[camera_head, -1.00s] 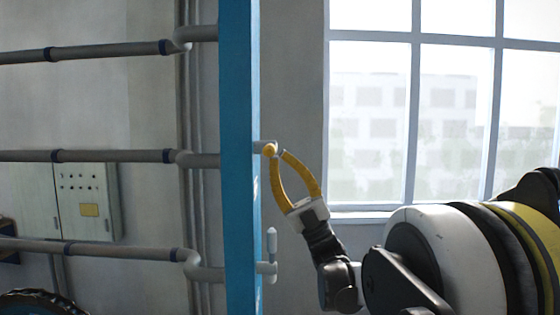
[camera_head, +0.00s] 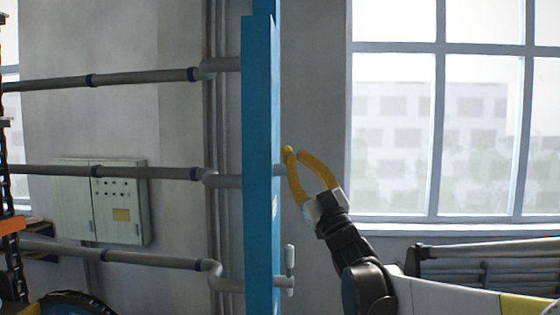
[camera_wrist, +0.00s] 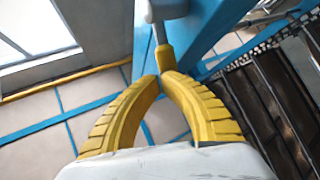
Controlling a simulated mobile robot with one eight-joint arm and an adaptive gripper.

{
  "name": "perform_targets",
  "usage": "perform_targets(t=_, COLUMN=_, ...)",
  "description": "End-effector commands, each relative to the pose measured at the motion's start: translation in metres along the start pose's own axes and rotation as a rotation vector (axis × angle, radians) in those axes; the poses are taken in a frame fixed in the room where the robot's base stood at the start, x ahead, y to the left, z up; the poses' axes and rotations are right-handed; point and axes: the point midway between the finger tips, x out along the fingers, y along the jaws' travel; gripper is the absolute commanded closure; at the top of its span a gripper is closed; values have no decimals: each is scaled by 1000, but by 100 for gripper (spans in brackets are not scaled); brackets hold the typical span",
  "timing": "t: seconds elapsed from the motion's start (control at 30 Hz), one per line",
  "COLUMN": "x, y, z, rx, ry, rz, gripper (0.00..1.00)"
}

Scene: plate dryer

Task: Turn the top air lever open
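A blue post (camera_head: 257,150) carries grey pipes. A lower lever (camera_head: 290,258) with an upright light-grey handle sits on the same post.
A grey control box (camera_head: 103,200) hangs on the wall behind the pipes at left. Windows (camera_head: 440,130) fill the right side. Blue-framed structure and a dark slatted part (camera_wrist: 270,95) lie right in the wrist view.

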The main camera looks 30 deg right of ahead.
Motion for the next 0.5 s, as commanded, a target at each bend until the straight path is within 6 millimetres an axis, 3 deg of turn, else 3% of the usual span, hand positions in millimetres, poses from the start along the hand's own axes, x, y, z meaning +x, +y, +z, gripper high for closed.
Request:
perform_targets(t=0.27, x=27, y=10, z=-4, rx=117, ry=-231, rz=0, gripper=100)
perform_targets(t=0.5, x=43, y=18, z=3, rx=113, ry=-222, rz=0, gripper=100)
